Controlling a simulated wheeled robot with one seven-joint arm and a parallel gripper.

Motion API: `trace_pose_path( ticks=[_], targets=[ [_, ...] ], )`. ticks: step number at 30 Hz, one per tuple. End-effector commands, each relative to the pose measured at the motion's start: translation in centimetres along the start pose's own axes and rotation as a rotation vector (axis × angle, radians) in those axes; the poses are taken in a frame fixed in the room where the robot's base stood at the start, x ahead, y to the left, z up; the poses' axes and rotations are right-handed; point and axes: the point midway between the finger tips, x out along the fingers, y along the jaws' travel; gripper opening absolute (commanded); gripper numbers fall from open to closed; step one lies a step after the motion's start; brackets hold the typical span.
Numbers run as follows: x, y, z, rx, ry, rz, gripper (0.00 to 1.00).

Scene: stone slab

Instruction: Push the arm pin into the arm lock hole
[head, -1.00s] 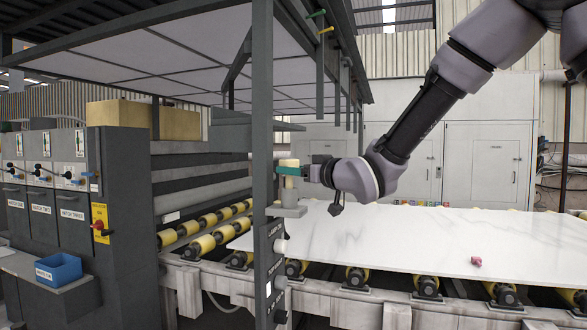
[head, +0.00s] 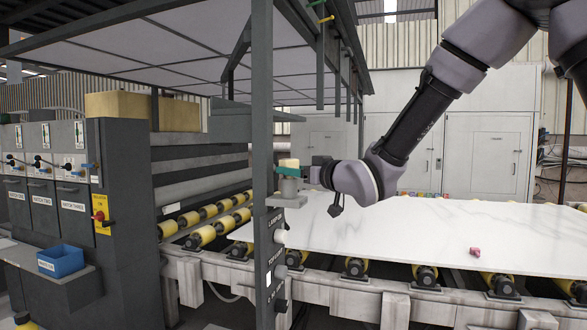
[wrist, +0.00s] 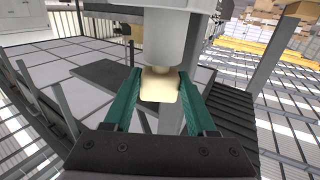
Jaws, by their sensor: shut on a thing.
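The arm pin (head: 289,162) is a cream block whose top shows above my gripper (head: 289,171) in the head view. My green fingers are shut on it, just above a grey cylindrical housing (head: 289,187) beside the dark post. In the wrist view the cream pin (wrist: 158,88) sits between the two green fingers (wrist: 159,76), with a short cream neck meeting the housing (wrist: 165,38). The arm lock hole itself is hidden; I take it to be in this housing. How deep the pin sits cannot be seen.
The dark post (head: 263,120) with labelled buttons stands left of my gripper. A white marble slab (head: 400,235) lies on yellow rollers to the right, with a small pink piece (head: 475,252) on it. A control cabinet (head: 60,190) and blue tray (head: 60,260) are at left.

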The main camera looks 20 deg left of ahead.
Motion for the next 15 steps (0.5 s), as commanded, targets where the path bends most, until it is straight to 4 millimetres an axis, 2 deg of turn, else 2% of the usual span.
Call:
trace_pose_path(
  ticks=[15],
  targets=[
    [0.0,0.0,1.3,-0.001,0.000,0.000,0.00]
  ],
)
